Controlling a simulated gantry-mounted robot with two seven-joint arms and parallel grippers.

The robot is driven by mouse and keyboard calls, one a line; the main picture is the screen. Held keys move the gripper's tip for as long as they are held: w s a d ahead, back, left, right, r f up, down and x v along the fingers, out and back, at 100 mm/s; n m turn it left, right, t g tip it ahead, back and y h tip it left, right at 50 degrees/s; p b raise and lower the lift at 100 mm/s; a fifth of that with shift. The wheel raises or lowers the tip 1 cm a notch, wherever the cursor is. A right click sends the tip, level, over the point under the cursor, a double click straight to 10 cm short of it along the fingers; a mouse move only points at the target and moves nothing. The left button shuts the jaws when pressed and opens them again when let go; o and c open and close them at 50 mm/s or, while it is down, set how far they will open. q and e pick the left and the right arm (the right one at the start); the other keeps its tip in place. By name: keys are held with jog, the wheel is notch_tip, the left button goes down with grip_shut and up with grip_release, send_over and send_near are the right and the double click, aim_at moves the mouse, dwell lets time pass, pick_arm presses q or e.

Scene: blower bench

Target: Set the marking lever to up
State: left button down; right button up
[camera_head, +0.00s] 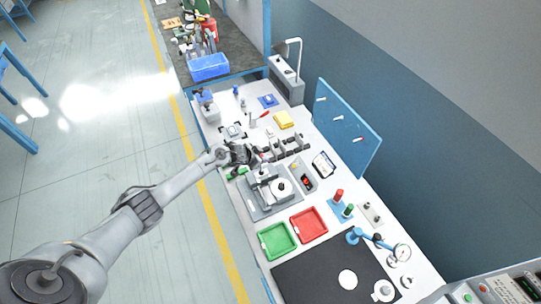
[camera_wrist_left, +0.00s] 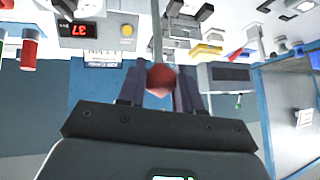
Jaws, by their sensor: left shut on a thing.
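My left gripper (camera_head: 243,156) is over the bench, at its left edge beside the machine with the round white plate (camera_head: 278,187). In the left wrist view its fingers (camera_wrist_left: 160,88) are shut on a red ball knob (camera_wrist_left: 160,76), with one finger on each side of it. A thin grey rod (camera_wrist_left: 157,35) runs from the knob toward the top of that picture; I take this to be the marking lever. The gripper hides the knob in the head view, and I cannot tell the lever's exact angle. My right gripper is not in view.
A green tray (camera_head: 276,242) and a red tray (camera_head: 309,225) lie in front of the machine. A blue panel (camera_head: 346,128) rises behind.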

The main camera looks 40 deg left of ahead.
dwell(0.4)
pick_arm(q)
jog(key=c, duration=1.1)
grip_release()
jog(key=shift+c, duration=0.2)
jog(key=o, duration=0.3)
jog(key=shift+w+d, duration=0.1)
jog(key=shift+w, duration=0.05)
jog(key=shift+o, duration=0.2)
jog(key=shift+s+r, duration=0.45)
jog(key=shift+s, duration=0.05)
jog(key=p+v, duration=0.1)
jog(key=v, duration=0.8)
jog(key=shift+r, duration=0.25)
jog(key=shift+s, duration=0.15)
